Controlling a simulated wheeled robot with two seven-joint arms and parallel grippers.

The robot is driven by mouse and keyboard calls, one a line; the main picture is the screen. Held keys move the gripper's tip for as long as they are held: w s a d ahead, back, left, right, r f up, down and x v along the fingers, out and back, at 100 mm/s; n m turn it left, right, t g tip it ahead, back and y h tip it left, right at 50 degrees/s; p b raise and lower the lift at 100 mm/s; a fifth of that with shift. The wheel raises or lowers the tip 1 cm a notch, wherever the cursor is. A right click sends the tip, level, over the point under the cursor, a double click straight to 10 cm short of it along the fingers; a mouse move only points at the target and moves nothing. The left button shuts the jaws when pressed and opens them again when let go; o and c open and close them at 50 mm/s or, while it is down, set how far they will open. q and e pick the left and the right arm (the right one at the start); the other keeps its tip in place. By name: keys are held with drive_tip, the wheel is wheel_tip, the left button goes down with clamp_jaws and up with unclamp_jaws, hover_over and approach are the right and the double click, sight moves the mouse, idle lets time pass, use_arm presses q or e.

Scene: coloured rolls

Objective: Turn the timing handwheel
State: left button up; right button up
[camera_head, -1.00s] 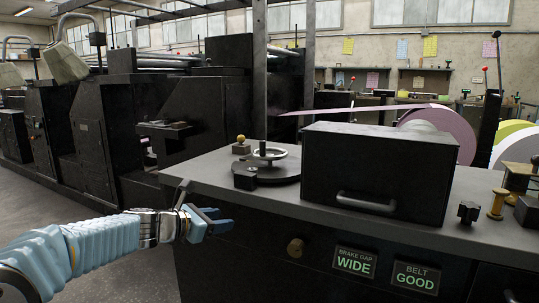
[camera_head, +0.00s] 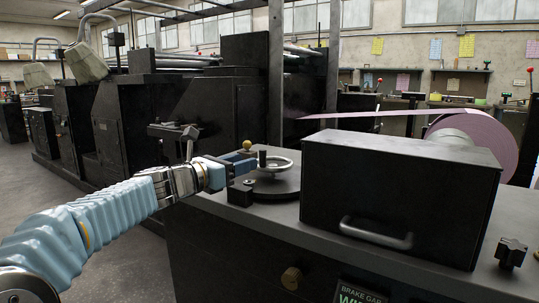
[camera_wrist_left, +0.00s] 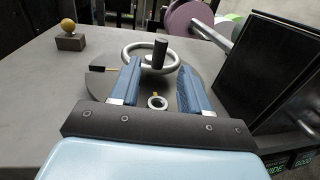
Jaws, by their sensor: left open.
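The timing handwheel is a small silver ring wheel (camera_head: 269,164) with a dark upright knob, on a round dark plate on the bench top. It also shows in the left wrist view (camera_wrist_left: 131,54), where its dark knob (camera_wrist_left: 160,54) stands between the fingers and a little beyond their tips. My left gripper (camera_head: 247,163) is open at the wheel's left side. In the left wrist view its two blue fingers (camera_wrist_left: 158,70) are spread, with nothing visibly held between them. Whether a finger touches the wheel I cannot tell. My right gripper is out of view.
A large black box (camera_head: 395,190) with a silver handle stands close right of the wheel. A yellow ball on a block (camera_wrist_left: 68,27) stands left. A purple roll (camera_head: 490,140) is behind the box.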

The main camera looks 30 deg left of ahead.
sight(260, 157)
use_arm(q)
drive_tip(key=p+x, duration=0.1)
drive_tip(key=x, duration=0.9)
drive_tip(key=shift+s, duration=0.1)
clamp_jaws()
